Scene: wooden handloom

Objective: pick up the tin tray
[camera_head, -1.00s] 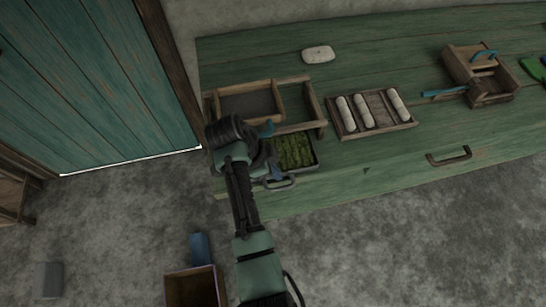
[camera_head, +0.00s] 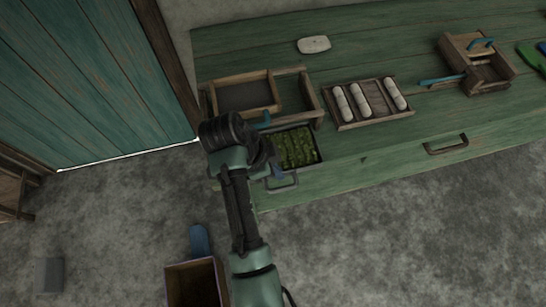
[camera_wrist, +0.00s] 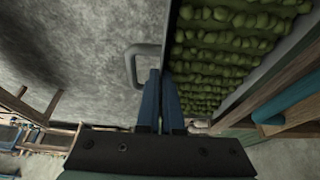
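The tin tray (camera_head: 321,157) is a dark, shallow metal tray full of green lumps, at the front left edge of the green bench in the head view. Its grey loop handle (camera_head: 283,182) points towards the front. In the wrist view the tray's rim (camera_wrist: 167,42) runs up from my fingertips, with the green lumps right of it and the loop handle (camera_wrist: 131,68) to the left. My gripper (camera_wrist: 160,72) has its blue fingers close together, with the rim between them. The exact contact is partly hidden, and my arm covers the tray's left side in the head view.
A wooden compartment box (camera_head: 318,103) is close behind the tray, with a teal cylinder (camera_wrist: 288,105) near it. A wooden rack (camera_head: 374,119) with white rolls stands to the right. A bench drawer handle (camera_head: 447,145) sticks out.

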